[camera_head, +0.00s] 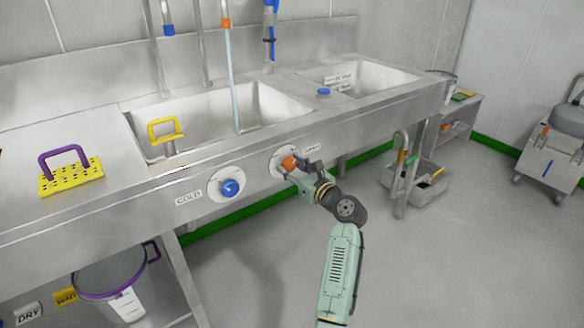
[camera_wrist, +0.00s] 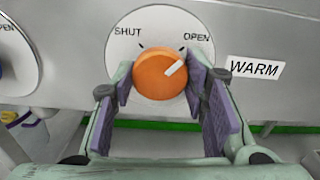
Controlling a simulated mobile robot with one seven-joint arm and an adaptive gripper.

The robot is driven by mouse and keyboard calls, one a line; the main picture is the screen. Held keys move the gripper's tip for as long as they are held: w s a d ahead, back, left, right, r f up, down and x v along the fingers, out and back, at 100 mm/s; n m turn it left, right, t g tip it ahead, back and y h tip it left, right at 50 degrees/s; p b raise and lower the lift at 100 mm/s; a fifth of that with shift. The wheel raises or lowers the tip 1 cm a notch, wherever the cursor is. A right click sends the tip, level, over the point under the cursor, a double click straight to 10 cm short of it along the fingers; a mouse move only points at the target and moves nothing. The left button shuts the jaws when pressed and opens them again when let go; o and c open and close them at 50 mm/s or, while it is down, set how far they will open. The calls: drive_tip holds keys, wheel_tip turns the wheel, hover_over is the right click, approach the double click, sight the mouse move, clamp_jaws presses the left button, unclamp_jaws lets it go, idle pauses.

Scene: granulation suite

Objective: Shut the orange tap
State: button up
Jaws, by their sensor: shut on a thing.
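The orange tap (camera_wrist: 160,76) is a round knob on a white dial (camera_wrist: 158,22) marked SHUT at upper left and OPEN at upper right. Its white pointer line points up and right, towards OPEN. A WARM label (camera_wrist: 254,68) is beside the dial. In the head view the orange tap (camera_head: 289,163) is on the sink's front panel, partly hidden by my gripper (camera_head: 299,172). In the wrist view my gripper (camera_wrist: 163,90) has one purple pad on each side of the knob and is shut on it. A pale blue stream (camera_head: 233,85) hangs below an orange-banded spout (camera_head: 226,22) into the basin.
The blue tap (camera_head: 231,188), labelled COLD, is to the left on the same panel. A yellow perforated block with a purple handle (camera_head: 71,175) is on the worktop. A grey floor tub (camera_head: 414,183) stands right of my arm. Open floor lies in front.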

drive_tip(key=n, duration=0.4)
drive_tip(key=shift+f, duration=0.1)
drive_tip(key=n+b, duration=0.2)
drive_tip(key=n, duration=0.2)
drive_tip(key=shift+n, duration=0.3)
drive_tip(key=n+b, duration=0.3)
drive_tip(key=n, duration=0.1)
drive_tip(key=shift+f+n, duration=0.1)
drive_tip(key=shift+n, duration=0.2)
drive_tip(key=shift+n+b, duration=1.15)
drive_tip(key=shift+n, duration=0.75)
drive_tip(key=o, duration=1.1)
drive_tip(key=shift+r, duration=0.2)
drive_tip(key=shift+o, duration=0.2)
drive_tip(key=shift+s, duration=0.1)
drive_tip(key=v, duration=1.2)
